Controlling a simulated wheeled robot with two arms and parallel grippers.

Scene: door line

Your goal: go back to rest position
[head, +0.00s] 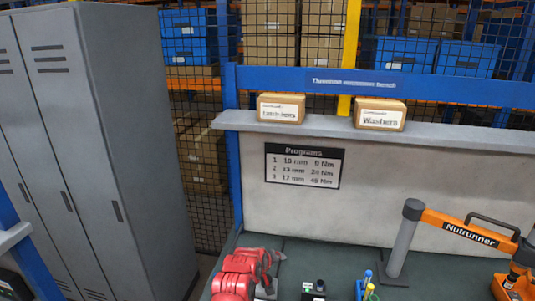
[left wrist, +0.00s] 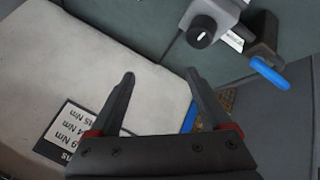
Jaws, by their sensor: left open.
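My left gripper (head: 273,257), with dark fingers and a red wrist behind it, appears at the bottom centre-left of the head view, over the left part of the bench. In the left wrist view its two fingers (left wrist: 160,80) are spread apart with nothing between them. Beyond them is the pale back panel (left wrist: 125,55). The gripper looks clear of the panel, but the exact gap cannot be told. My right gripper is not in view.
A grey knobbed device (left wrist: 205,28) and a dark block with a blue handle (left wrist: 268,72) stand near the left fingers. An orange nutrunner arm (head: 460,228) is at the right. Grey lockers (head: 125,140) stand left; boxes (head: 281,107) line the shelf.

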